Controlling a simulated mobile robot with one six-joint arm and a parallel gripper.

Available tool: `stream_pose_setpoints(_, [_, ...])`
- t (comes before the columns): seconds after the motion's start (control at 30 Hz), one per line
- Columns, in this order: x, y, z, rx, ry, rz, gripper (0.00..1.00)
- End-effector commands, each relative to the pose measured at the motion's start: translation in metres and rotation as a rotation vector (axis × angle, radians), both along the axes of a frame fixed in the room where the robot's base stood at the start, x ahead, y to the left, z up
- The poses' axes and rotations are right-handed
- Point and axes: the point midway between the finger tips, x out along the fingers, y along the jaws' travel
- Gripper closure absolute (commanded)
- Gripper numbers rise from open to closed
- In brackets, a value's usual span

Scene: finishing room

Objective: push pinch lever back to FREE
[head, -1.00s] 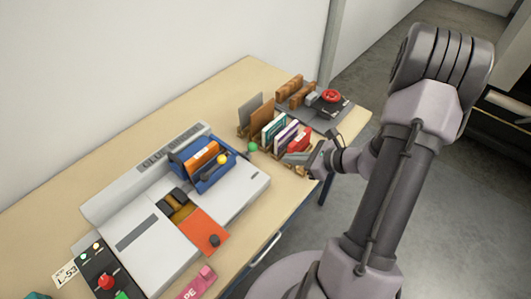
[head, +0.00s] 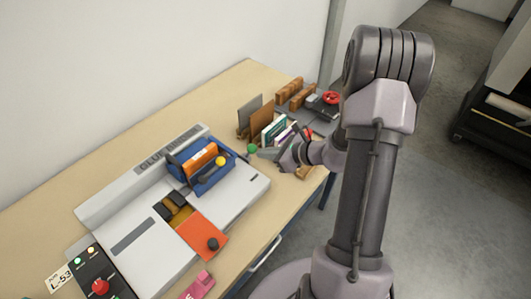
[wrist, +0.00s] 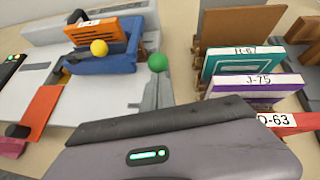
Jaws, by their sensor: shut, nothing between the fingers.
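The glue binder (head: 140,245) is a pale grey machine on the table. Its blue clamp (head: 213,178) holds an orange block (head: 199,158). A yellow ball knob (head: 221,161) is on the clamp's front, and a green ball knob (head: 251,148) is at its right end. I cannot tell which knob belongs to the pinch lever; no FREE mark is readable. My gripper (head: 266,153) is shut and empty, just right of the green knob. The wrist view shows its fingertips (wrist: 153,88) just below the green knob (wrist: 158,62); contact cannot be told.
Upright books stand close to the right of my gripper, among them teal H-67 (wrist: 240,64) and purple J-75 (wrist: 250,88). Red O-63 (wrist: 285,122) is partly hidden. A control box (head: 97,275) with a red knob is at front left. An orange plate (head: 202,236) lies before the clamp.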

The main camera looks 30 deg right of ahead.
Motion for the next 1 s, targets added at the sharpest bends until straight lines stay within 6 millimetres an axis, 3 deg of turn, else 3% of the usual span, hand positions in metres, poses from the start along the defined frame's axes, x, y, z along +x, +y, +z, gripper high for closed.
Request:
stream_pose_setpoints(0.27, [0.008, 0.003, 0.016, -0.032, 0.083, 0.003, 1.0])
stream_pose_setpoints(0.6, [0.035, 0.014, 0.043, -0.132, 0.352, 0.005, 1.0])
stream_pose_setpoints(0.77, [0.05, 0.019, 0.043, -0.186, 0.486, 0.007, 1.0])
stream_pose_setpoints(1.0, [0.063, 0.023, 0.036, -0.181, 0.492, 0.002, 1.0])
